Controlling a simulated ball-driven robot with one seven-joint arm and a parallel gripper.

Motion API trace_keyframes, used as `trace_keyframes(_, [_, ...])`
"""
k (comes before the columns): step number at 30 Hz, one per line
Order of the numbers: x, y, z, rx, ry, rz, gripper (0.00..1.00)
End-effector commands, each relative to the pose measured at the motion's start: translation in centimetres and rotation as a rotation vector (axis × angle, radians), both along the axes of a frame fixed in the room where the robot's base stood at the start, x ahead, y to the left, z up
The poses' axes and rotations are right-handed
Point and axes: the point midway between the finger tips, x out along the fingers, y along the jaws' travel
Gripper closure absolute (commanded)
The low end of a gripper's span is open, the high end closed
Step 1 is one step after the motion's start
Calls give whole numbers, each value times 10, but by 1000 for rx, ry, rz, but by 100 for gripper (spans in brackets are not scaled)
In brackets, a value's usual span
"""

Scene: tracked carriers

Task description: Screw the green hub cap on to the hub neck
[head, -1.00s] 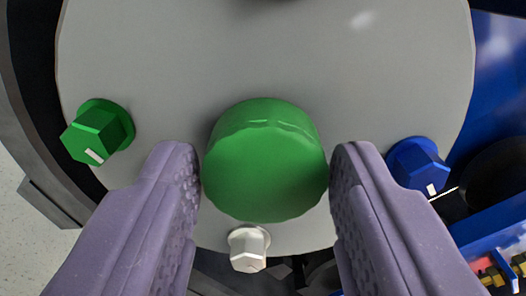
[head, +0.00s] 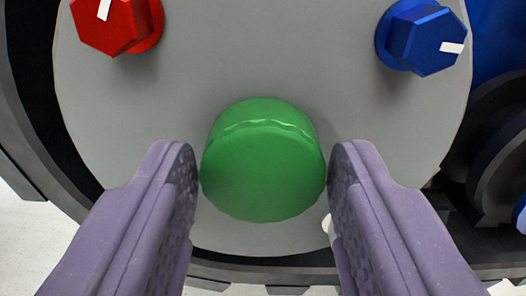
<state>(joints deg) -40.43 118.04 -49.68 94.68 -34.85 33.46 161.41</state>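The green hub cap (head: 264,165) is a smooth, round green piece in the middle of the head view. My gripper (head: 264,185) has one purple finger on each side of it, and both fingers appear to touch its sides, so it is shut on the cap. Behind the cap is a round grey face (head: 260,60). The hub neck is not visible; the cap hides whatever is straight behind it. I cannot tell whether the cap touches the neck.
A red knob (head: 115,25) and a blue knob (head: 420,38) stand out from the grey face above the cap. A sliver of white (head: 327,226) shows beside the right finger. Dark track parts (head: 497,150) and blue bodywork lie at the right.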

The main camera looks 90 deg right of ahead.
Motion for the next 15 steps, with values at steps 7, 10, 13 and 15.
trace_keyframes(7, [1, 0, 1, -1, 1, 1, 32])
trace_keyframes(10, [0, 0, 0, 0, 6, 1, 32])
trace_keyframes(13, [0, 0, 1, -6, 91, 0, 32])
trace_keyframes(15, [0, 0, 1, -16, 229, 1, 32])
